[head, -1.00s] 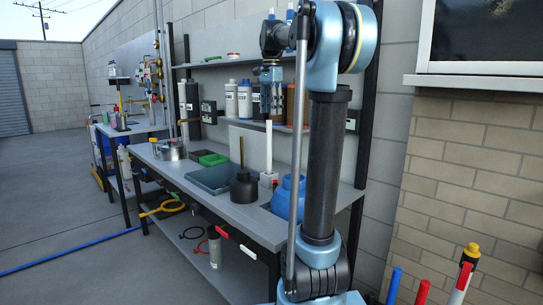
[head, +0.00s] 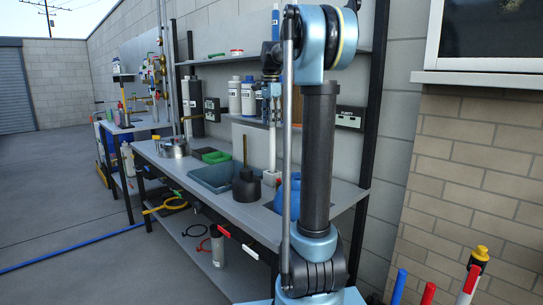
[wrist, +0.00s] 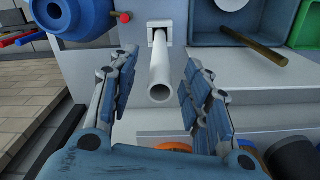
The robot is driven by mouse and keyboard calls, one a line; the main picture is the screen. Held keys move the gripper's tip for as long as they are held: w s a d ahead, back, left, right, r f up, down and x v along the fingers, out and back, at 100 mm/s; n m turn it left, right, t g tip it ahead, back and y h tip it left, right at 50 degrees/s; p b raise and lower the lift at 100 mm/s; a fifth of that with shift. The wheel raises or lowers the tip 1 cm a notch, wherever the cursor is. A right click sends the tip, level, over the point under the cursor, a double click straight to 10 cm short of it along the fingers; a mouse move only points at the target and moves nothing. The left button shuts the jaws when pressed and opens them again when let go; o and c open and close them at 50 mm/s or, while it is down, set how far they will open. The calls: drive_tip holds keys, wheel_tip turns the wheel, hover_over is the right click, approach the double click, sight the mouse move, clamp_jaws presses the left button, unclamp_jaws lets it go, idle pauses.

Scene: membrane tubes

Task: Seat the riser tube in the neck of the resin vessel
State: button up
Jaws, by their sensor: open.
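The riser tube (head: 272,148) is white and stands upright in a small white holder (head: 271,178) on the bench. In the wrist view the riser tube (wrist: 161,72) shows its hollow upper end between my fingers. My gripper (head: 271,108) is above the holder at the tube's top; in the wrist view my gripper (wrist: 160,65) is open, with a gap on each side of the tube. The blue resin vessel (head: 294,192) stands right of the holder, partly hidden by my arm.
Bottles (head: 248,98) stand on the shelf behind my gripper. The bench's front strip (head: 200,192) is clear.

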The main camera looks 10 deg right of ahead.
sight(272, 136)
drive_tip(key=shift+w+d+f, duration=0.1)
drive_tip(key=shift+f, duration=1.8)
drive_tip(key=shift+w+d+f, duration=0.1)
drive_tip(key=shift+f, duration=1.75)
clamp_jaws()
